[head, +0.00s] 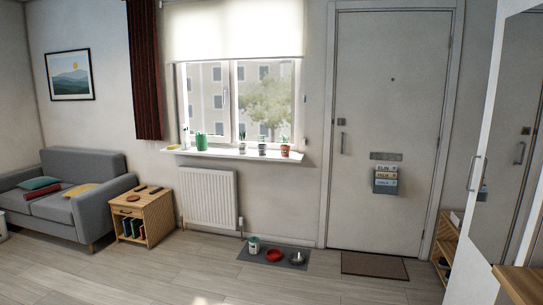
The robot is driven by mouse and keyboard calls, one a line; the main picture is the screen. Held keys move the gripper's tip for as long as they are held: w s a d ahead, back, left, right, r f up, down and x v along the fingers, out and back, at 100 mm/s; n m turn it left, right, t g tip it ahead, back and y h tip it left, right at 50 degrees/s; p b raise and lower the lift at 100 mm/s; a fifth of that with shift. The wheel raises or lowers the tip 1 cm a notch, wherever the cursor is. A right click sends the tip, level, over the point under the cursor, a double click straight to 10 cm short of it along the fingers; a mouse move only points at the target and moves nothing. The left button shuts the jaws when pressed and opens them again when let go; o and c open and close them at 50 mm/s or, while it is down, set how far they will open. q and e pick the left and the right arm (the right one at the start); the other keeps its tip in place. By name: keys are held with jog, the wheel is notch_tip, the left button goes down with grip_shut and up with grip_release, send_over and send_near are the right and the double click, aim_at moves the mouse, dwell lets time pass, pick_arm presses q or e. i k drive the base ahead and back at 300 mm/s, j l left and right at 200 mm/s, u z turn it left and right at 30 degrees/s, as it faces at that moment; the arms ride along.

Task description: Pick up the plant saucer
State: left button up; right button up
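I cannot tell for sure which thing is the plant saucer. A small, flat yellow item (173,147) lies at the left end of the white windowsill (225,153). A small, flat reddish-brown round item (133,198) lies on top of the wooden side table (143,207), near dark slim objects. Potted plants stand toward the right of the sill, one in a reddish pot (285,150); any dish under them is too small to make out. Neither of my grippers is in view.
A green watering can (201,141) stands on the sill above a radiator (208,197). A grey mat (247,257) on the floor holds a tin, a red bowl (275,256) and a metal bowl. A grey sofa (85,175) stands left. The middle floor is clear.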

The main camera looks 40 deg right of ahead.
aim_at(133, 198)
jog(key=k+z, duration=0.15)
jog(key=z, duration=0.35)
jog(key=k+z, duration=0.1)
jog(key=z, duration=0.35)
jog(key=k+l+z, duration=0.1)
jog(key=z, duration=0.4)
jog(key=i+j+z, duration=0.1)
jog(key=i+j, duration=0.65)
jog(key=i, duration=0.25)
jog(key=i+j+z, duration=0.15)
jog(key=i+j, duration=0.65)
jog(key=i, duration=0.15)
jog(key=i+j, duration=2.1)
jog(key=i+u, duration=0.1)
jog(key=u, duration=1.8)
